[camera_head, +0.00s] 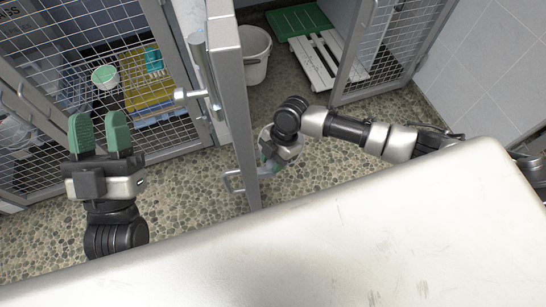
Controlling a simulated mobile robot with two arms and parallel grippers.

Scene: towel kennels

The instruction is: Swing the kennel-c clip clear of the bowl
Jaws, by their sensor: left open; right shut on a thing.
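A grey-framed kennel door (240,120) stands open, almost edge-on, in the middle of the head view. A U-shaped metal handle (229,184) sits low on its left side. My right gripper (267,168) is on the door's right side, shut on what looks like the handle there; the grip is partly hidden. My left gripper (98,121) is open and empty in front of the left kennel, fingers pointing up the picture. A small bowl (104,76) with a green inside is in the left kennel behind mesh. I cannot make out a clip or a kennel letter.
A white bucket (255,68) stands on the pebbled floor beyond the door. A white slatted board (325,62) and a green one (298,20) lie further right. Yellow cloth (146,88) is in the left kennel. A pale tabletop (300,250) fills the near side.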

